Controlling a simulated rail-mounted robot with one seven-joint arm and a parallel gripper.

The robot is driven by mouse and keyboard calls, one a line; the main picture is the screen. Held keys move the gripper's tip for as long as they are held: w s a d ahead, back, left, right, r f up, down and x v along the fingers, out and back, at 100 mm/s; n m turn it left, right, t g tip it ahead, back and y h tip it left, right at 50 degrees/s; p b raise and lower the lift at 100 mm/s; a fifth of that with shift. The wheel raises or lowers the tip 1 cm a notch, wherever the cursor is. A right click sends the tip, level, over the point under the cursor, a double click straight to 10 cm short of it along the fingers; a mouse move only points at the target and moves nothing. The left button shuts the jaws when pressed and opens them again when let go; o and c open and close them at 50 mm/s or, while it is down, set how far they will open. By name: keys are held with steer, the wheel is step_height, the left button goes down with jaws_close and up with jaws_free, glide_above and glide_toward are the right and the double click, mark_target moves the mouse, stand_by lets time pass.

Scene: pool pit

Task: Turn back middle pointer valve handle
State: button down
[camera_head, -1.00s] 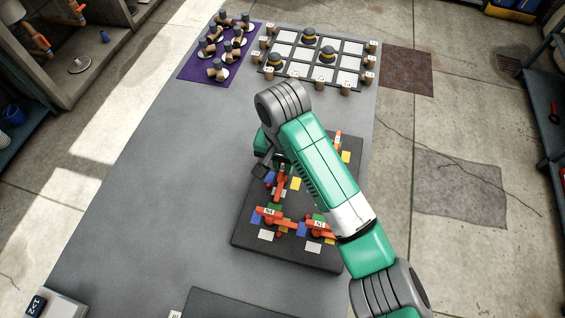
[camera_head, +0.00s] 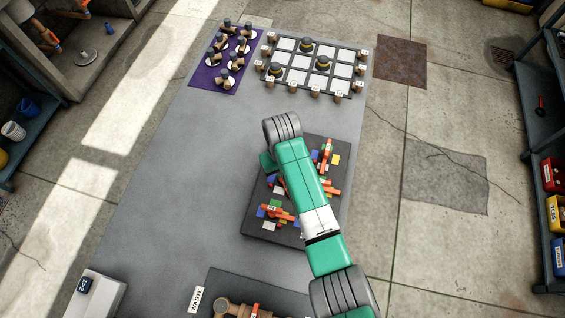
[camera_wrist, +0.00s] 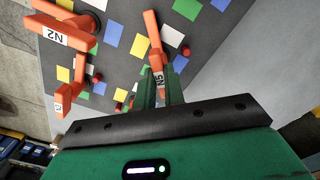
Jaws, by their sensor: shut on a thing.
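A dark board (camera_head: 262,232) carries several orange pointer valve handles and coloured squares. In the wrist view, my gripper (camera_wrist: 160,78) has its two green fingers closed around the sides of an orange handle (camera_wrist: 153,32) with a white label that seems to read N5. The handle's arm sticks out beyond the fingertips. A handle marked N2 (camera_wrist: 68,30) lies at upper left, apart from my fingers, and another orange handle (camera_wrist: 66,93) lies below it. In the head view, my arm covers the middle of the board and hides my fingertips; a back handle (camera_head: 327,152) and a front-left handle (camera_head: 276,212) show.
Behind the board stand a white-squared grid board (camera_head: 341,68) and a purple mat (camera_head: 203,75) with several knobs. A tray marked WASTE (camera_head: 225,282) holds pipe-like parts in front. The grey surface left of the board is clear.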

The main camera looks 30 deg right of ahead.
steer(key=n+p, duration=0.1)
steer(key=n, duration=0.1)
steer(key=n+p, duration=0.1)
steer(key=n, duration=0.1)
steer(key=shift+r+n, duration=0.2)
steer(key=shift+n, duration=0.1)
steer(key=shift+f+n+p, duration=0.1)
steer(key=shift+n+p, duration=0.85)
steer(key=shift+n, duration=1.55)
steer(key=c, duration=1.5)
jaws_free()
step_height(320, 180, up, 8)
steer(key=shift+f+p, duration=0.15)
steer(key=shift+p, duration=0.35)
